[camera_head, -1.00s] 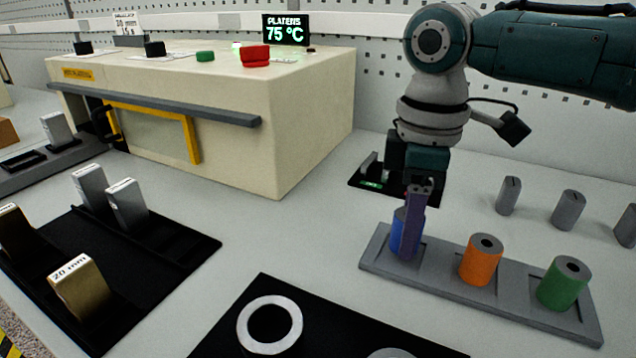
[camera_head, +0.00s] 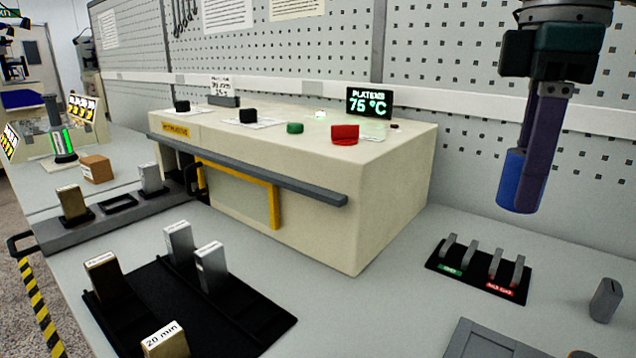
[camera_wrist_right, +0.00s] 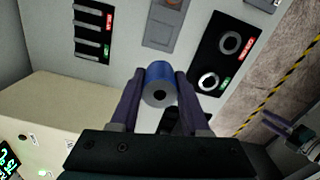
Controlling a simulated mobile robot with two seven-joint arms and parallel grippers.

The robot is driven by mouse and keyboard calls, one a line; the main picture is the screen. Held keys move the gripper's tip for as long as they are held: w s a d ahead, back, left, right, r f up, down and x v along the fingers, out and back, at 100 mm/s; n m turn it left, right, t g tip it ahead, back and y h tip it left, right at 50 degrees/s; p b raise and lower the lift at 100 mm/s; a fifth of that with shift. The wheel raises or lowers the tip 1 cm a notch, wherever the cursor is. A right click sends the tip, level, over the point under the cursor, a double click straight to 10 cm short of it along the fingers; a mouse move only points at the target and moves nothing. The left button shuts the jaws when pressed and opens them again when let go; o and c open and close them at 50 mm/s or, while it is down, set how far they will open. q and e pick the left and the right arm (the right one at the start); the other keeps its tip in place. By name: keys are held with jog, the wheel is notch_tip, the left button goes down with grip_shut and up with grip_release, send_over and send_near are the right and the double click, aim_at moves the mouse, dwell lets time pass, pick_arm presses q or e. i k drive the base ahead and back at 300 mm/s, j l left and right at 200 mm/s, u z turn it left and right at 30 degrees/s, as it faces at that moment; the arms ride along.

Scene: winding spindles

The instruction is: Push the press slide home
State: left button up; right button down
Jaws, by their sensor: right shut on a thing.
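The beige press (camera_head: 390,205) stands at the back middle of the bench in the head view. Its front has a grey bar (camera_head: 260,175) and a yellow-framed window (camera_head: 275,205). A long grey base (camera_head: 70,238) carrying a brass block and a silver block sits at its left end; I cannot tell if this is the press slide. My right gripper (camera_head: 531,185) is shut on a blue cylinder (camera_head: 512,185), held above the bench right of the press. The wrist view shows the blue cylinder (camera_wrist_right: 160,75) between both fingers.
A black tray (camera_head: 255,315) with brass and silver blocks lies in front of the press. A black rack (camera_head: 465,273) of grey bars lies right of it, near a grey holder (camera_head: 490,340) and a grey peg (camera_head: 606,300). Bare bench separates the press and rack.

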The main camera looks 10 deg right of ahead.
aim_at(118, 205)
jog(key=i+j+z, duration=0.15)
jog(key=j, duration=0.3)
jog(key=i+j+z, duration=0.15)
jog(key=i+j, duration=0.2)
jog(key=j, duration=0.15)
jog(key=i+j+z, duration=0.15)
jog(key=j, duration=0.4)
jog(key=i+j+z, duration=0.15)
jog(key=j, duration=0.35)
jog(key=i+j+z, duration=0.1)
jog(key=i+j, duration=0.15)
jog(key=j, duration=0.35)
jog(key=i+j+z, duration=0.15)
jog(key=j, duration=0.4)
jog(key=j+z, duration=0.15)
jog(key=j, duration=0.45)
jog(key=i+j+z, duration=0.15)
jog(key=j, duration=0.45)
